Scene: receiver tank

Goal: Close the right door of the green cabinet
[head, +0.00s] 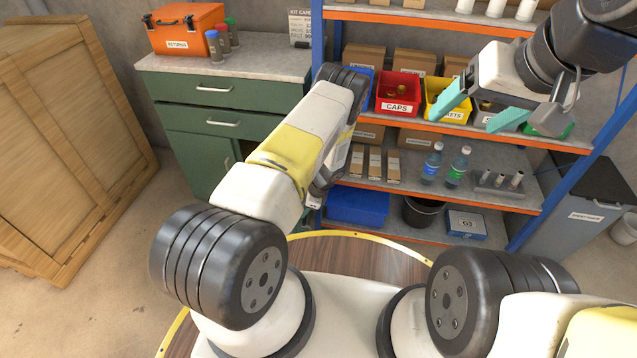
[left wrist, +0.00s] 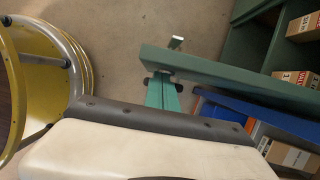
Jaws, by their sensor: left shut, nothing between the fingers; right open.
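The green cabinet (head: 203,150) stands behind my left arm in the head view, with drawers above and door fronts below; my arm covers its right part. In the left wrist view the right door (left wrist: 225,75) stands open, seen nearly edge-on, with its pale handle (left wrist: 176,42) near its free end. The open cabinet interior shows beyond it. My left gripper (left wrist: 162,82) is shut and empty, its teal fingers right at the door's free end; I cannot tell whether they touch. My right gripper (head: 482,112) is open and empty in front of the shelf.
Blue-and-orange shelving (head: 470,135) with bins, boxes and bottles stands right of the cabinet. A wooden crate (head: 65,140) stands at left. A round yellow-rimmed object (left wrist: 45,75) is at the left in the wrist view. Bare floor lies between it and the door.

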